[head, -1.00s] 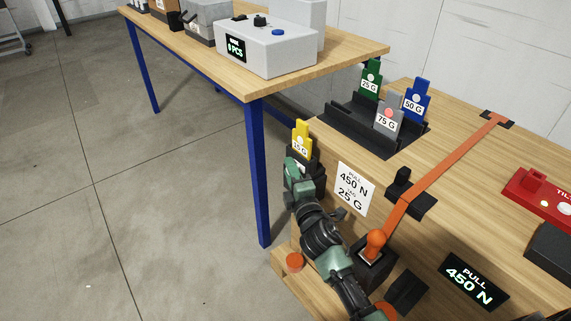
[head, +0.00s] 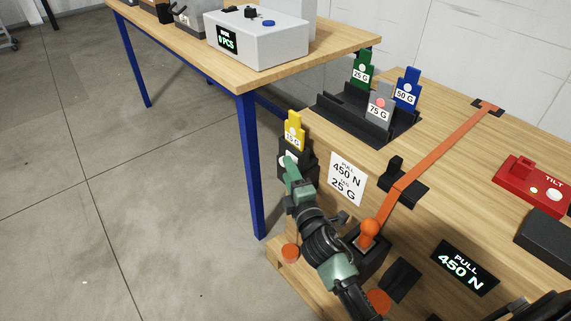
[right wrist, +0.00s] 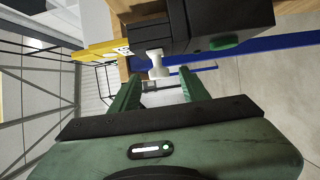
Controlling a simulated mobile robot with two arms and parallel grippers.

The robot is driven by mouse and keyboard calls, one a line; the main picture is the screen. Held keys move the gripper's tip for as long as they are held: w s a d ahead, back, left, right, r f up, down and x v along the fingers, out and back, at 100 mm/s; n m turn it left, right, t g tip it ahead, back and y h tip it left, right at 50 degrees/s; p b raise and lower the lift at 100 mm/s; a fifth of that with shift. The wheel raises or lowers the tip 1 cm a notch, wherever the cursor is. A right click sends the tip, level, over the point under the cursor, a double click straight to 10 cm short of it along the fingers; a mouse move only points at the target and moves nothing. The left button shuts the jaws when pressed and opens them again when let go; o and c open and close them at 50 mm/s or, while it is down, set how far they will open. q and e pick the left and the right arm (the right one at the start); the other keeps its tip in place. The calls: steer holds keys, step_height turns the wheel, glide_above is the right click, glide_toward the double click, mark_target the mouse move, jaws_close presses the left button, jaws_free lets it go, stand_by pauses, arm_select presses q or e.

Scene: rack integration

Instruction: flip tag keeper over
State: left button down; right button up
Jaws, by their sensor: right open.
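The yellow 15 G tag (head: 293,132) stands upright in a black holder (head: 299,158) at the left edge of the wooden bench. I take this holder with its white knob (right wrist: 157,63) to be the tag keeper. The yellow tag (right wrist: 100,52) and black holder (right wrist: 175,30) also show in the right wrist view. My right gripper (head: 289,164) is in front of the holder. In the right wrist view my right gripper (right wrist: 160,78) is open, with the knob just beyond and between the fingertips; contact cannot be told. My left gripper is not in view.
A black rack (head: 335,112) holds green, grey and blue tags. A white card (head: 346,180) reads 450 N, 25 G. Open floor lies left.

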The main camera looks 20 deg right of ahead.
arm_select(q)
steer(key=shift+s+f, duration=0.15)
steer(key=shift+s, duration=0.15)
arm_select(e)
steer(key=s, duration=0.4)
steer(key=shift+a, duration=0.1)
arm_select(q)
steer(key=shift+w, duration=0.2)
